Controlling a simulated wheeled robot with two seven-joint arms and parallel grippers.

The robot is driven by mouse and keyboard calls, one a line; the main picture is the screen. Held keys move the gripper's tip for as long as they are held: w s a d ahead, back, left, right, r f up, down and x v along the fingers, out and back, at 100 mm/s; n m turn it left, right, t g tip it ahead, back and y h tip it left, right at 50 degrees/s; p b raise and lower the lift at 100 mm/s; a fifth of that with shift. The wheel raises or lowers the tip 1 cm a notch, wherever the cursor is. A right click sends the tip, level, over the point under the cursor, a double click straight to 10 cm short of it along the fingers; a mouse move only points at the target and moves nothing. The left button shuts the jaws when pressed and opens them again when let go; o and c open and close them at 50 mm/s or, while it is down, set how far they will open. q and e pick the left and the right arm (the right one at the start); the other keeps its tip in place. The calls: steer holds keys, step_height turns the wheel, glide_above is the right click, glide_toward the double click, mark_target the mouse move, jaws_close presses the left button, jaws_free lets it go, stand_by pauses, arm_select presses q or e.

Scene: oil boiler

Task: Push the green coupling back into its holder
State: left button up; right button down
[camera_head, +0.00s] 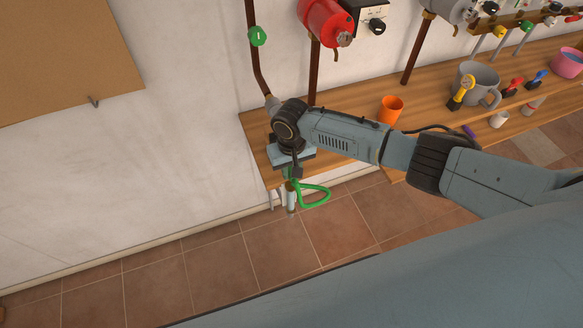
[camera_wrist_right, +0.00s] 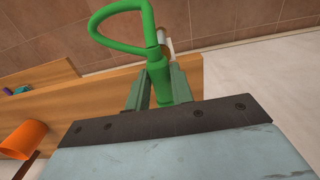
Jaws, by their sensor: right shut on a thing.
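The green coupling (camera_head: 315,193) has a loop handle and hangs out past the front edge of the wooden bench at its left end. In the right wrist view the green coupling (camera_wrist_right: 157,72) stands between the two fingers. My right gripper (camera_wrist_right: 160,88) is shut on its body; in the head view the right gripper (camera_head: 290,178) is partly hidden under its own wrist. A pale metal tube (camera_head: 291,204) shows just below the coupling. I cannot tell which part is the holder or whether the coupling touches it. My left gripper is not in view.
The wooden bench (camera_head: 352,172) runs along the wall. An orange cup (camera_head: 391,109), a grey mug (camera_head: 477,84) and several small valves stand on it. A pipe with a green knob (camera_head: 258,36) and a red cylinder (camera_head: 326,20) are behind.

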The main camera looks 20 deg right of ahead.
steer(key=shift+w, duration=0.1)
steer(key=shift+w+a+b, duration=0.1)
steer(key=shift+w+b, duration=1.45)
steer(key=shift+w, duration=0.35)
steer(key=c, duration=1.1)
jaws_free()
steer(key=shift+c, duration=0.2)
steer(key=shift+r, duration=0.1)
step_height(320, 180, up, 13)
steer(key=p, duration=0.1)
steer(key=shift+r+p, duration=0.15)
steer(key=shift+p, duration=0.15)
step_height(320, 180, up, 10)
steer(key=p, duration=1.1)
